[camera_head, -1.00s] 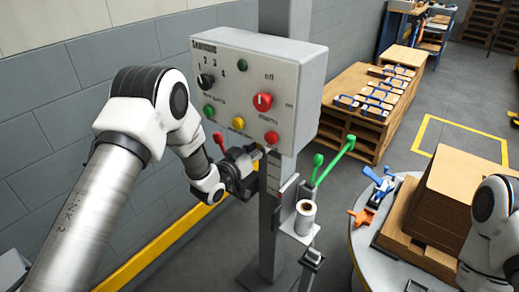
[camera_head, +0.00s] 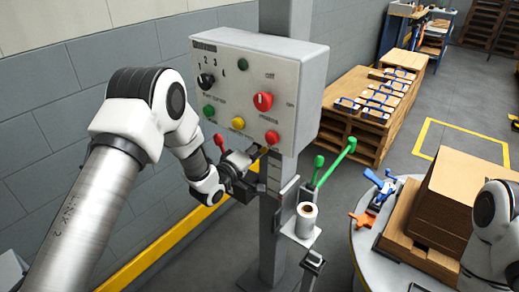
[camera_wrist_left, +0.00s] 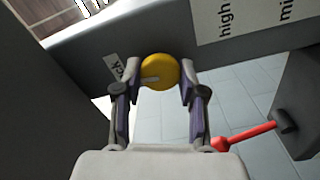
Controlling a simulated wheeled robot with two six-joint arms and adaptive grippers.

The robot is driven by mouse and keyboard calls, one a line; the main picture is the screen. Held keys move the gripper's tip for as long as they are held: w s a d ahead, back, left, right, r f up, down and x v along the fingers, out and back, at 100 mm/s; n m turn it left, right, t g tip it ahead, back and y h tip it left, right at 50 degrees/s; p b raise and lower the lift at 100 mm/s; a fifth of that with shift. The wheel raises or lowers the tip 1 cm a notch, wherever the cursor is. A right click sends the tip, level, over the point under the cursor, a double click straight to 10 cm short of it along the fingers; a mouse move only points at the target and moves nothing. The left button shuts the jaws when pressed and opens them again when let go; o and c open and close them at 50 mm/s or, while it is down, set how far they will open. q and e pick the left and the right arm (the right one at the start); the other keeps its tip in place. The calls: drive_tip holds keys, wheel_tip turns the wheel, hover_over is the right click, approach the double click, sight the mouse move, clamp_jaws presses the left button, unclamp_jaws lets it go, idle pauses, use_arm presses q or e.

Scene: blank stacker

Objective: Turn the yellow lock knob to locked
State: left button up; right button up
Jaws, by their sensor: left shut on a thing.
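The yellow lock knob (camera_wrist_left: 160,72) shows in the left wrist view as a round disc with a short pale mark on its face. It sits on a grey surface with a partly cut-off label beside it on the left. My left gripper (camera_wrist_left: 158,86) has a finger on each side of the knob and is shut on it. In the head view the left gripper (camera_head: 252,165) is under the grey control box, at the post, and largely covers the knob. My right arm shows at the right edge; its gripper is out of view.
A red-tipped lever (camera_wrist_left: 245,136) is close to the left gripper. A round table (camera_head: 360,255) holds stacked cardboard.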

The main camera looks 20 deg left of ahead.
use_arm(q)
drive_tip(key=shift+r+n, duration=0.1)
drive_tip(key=shift+n, duration=0.8)
drive_tip(key=o, duration=1.1)
drive_tip(key=shift+a, duration=0.1)
drive_tip(key=shift+o, duration=0.2)
drive_tip(key=v, duration=1.2)
